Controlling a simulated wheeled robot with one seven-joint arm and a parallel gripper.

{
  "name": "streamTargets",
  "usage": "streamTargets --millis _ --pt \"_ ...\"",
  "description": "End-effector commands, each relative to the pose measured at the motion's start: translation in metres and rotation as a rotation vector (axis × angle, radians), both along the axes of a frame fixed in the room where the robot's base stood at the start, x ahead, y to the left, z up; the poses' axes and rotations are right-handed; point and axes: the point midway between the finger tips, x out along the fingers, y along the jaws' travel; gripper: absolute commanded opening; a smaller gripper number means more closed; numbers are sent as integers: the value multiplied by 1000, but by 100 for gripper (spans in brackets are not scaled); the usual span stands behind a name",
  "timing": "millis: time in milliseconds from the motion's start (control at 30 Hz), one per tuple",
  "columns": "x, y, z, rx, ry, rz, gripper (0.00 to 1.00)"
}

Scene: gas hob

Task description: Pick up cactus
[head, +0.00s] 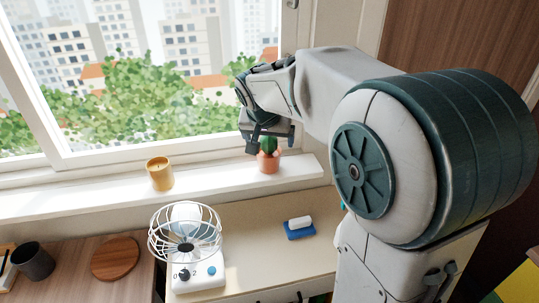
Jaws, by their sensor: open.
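The cactus (267,145) is a small green plant in a terracotta-coloured pot (268,163). It stands upright on the white window sill, near the sill's right end. My gripper (267,139) is open and points down right over the cactus. Its fingers are at the height of the green plant, above most of the pot. The gripper hides the top of the cactus. Whether a finger touches the plant cannot be told from this view.
Below are a white fan (186,243), a blue and white sponge-like item (299,228), a round wooden board (115,259) and a dark mug (34,261). The window glass is close behind the sill.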

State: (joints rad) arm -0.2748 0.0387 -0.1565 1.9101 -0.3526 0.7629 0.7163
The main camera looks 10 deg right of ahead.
Motion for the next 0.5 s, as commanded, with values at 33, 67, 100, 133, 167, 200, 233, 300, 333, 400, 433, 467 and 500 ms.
streamTargets --millis 33,67,100,133,167,200,233,300,333,400,433,467,500 --pt "2 -1 -3 0 0 0 89" --pt "3 -1 -5 0 -1 0 89" --pt "3 -1 -6 0 -1 0 89" --pt "4 -2 -8 0 0 0 89" --pt "5 -2 -10 0 1 1 89" --pt "7 -2 -14 0 2 0 89" --pt "9 -2 -18 0 2 0 89" --pt "13 -3 -28 -1 4 0 89" --pt "15 -3 -32 -1 5 0 89" --pt "20 -5 -41 -1 4 0 89" --pt "22 -5 -44 -1 3 0 89" --pt "23 -6 -47 0 1 0 89" --pt "24 -6 -49 0 1 0 89"
